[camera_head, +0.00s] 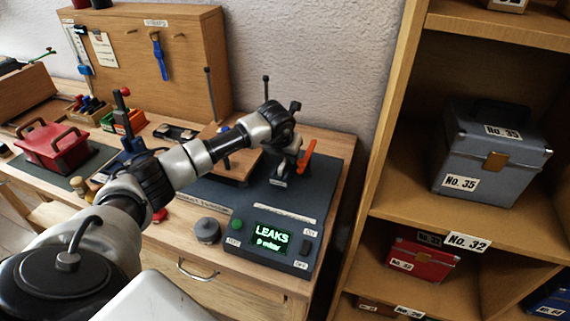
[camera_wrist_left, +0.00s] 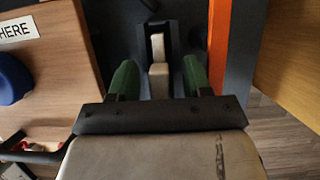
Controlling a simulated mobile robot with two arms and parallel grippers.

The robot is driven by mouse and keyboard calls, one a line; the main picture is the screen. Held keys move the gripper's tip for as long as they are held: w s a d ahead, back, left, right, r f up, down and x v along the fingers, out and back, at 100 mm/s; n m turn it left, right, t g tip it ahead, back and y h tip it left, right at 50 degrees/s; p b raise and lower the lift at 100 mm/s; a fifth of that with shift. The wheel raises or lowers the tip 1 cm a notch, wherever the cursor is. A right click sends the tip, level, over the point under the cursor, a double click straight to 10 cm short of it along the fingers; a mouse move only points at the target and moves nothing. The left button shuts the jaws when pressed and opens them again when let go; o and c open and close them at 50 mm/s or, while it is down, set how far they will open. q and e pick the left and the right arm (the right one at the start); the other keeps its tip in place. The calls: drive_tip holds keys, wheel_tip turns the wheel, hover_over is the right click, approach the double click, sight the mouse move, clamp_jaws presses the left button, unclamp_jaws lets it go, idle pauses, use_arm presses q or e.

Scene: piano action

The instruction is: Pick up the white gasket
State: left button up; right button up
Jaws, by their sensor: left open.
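I cannot make out the white gasket for certain in either view. In the left wrist view, a small pale piece (camera_wrist_left: 158,72) shows in a dark fitting between my fingers; I cannot tell if it is the gasket. My left gripper (camera_wrist_left: 158,80) is open, with its green fingers apart on either side of that piece. No contact is visible. In the head view my left gripper (camera_head: 289,157) is over the right part of the dark tester (camera_head: 222,192), beside an orange lever (camera_head: 306,154). The arm hides part of the tester. My right gripper is not in view.
The tester's screen (camera_head: 271,238) reads LEAKS. A grey round knob (camera_head: 207,230) stands left of it. A red box (camera_head: 55,147) and a pegboard (camera_head: 160,70) are at left and back. A wooden shelf (camera_head: 400,208) with cases stands close on the right.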

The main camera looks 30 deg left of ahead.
use_arm(q)
clamp_jaws()
drive_tip(key=shift+r, duration=0.15)
